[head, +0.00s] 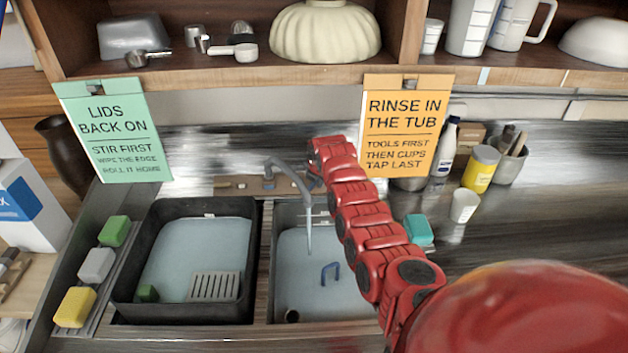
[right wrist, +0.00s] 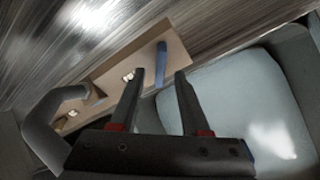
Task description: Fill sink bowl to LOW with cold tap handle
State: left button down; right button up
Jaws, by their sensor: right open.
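The sink bowl (head: 287,292) is the right-hand basin, with a pale blue surface inside; any level mark is too small to read. Its grey spout (head: 292,175) arches over it from the tap base (head: 235,186). The blue cold tap handle (right wrist: 161,55) stands up from the tap base in the right wrist view. My right gripper (right wrist: 160,74) is open, and the handle shows between its fingertips; I cannot tell if they touch it. In the head view my red right arm hides most of this gripper and the handle. My left gripper is not in view.
A black tub (head: 128,280) with pale liquid and a grate stands left of the bowl. Sponges (head: 97,264) line its left side. Two hanging signs (head: 113,130) and a shelf (head: 230,75) sit above. A white cup (head: 464,206) and yellow jar (head: 480,170) stand right.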

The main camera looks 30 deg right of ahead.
jog(key=shift+x, duration=1.2)
grip_shut()
